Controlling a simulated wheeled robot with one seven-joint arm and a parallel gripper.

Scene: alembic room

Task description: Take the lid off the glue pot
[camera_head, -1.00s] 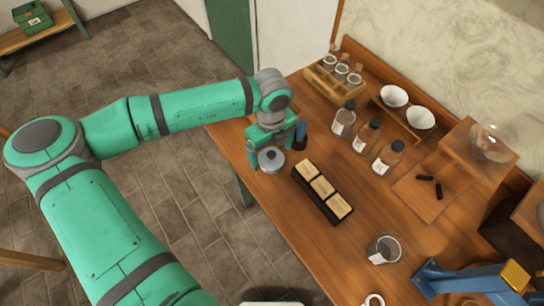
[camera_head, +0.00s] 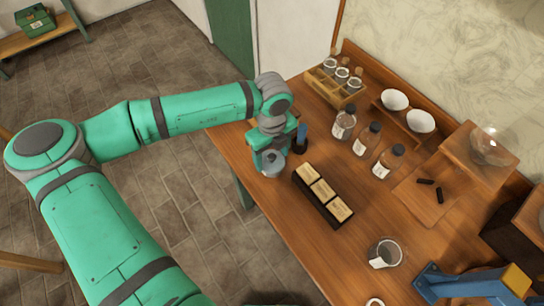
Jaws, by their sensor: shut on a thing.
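My gripper (camera_head: 271,155) points down over the left edge of the bench and is shut on a small grey round piece (camera_head: 272,165), which looks like the lid of the glue pot. The fingers stand to either side of it and hide part of it. I cannot tell whether the pot is directly beneath it or how high the piece is above the bench. A dark upright item with a blue top (camera_head: 301,136) stands just right of the gripper.
A black tray with pale blocks (camera_head: 322,190) lies right of the gripper. Several dark-capped bottles (camera_head: 367,138), a wooden rack of jars (camera_head: 336,80) and white bowls (camera_head: 420,121) stand behind. A glass beaker (camera_head: 384,253) is near the front.

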